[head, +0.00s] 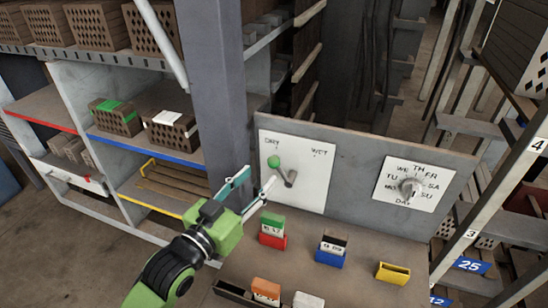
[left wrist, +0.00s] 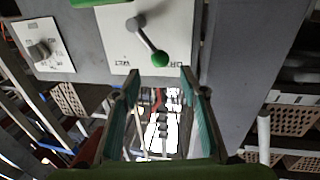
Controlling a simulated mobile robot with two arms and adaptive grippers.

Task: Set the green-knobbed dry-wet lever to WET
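The dry-wet lever (head: 287,180) is a grey handle on a white plate (head: 308,192). Its green knob (head: 274,161) points up and left, on the DRY side; the WET label (head: 319,153) is to the right. My left gripper (head: 256,180) is open and empty, its fingers just left of and below the knob in the head view. In the left wrist view, which shows the plate upside down, the green knob (left wrist: 160,59) appears between and just beyond the open fingertips (left wrist: 154,74). I cannot tell whether a finger touches it. My right gripper is not in view.
A day dial (head: 411,187) is on the same grey panel, to the right. Below, the bench holds a green-and-red card holder (head: 272,230), a blue one (head: 331,252) and a yellow one (head: 393,273). A grey post (head: 211,80) stands left of the panel.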

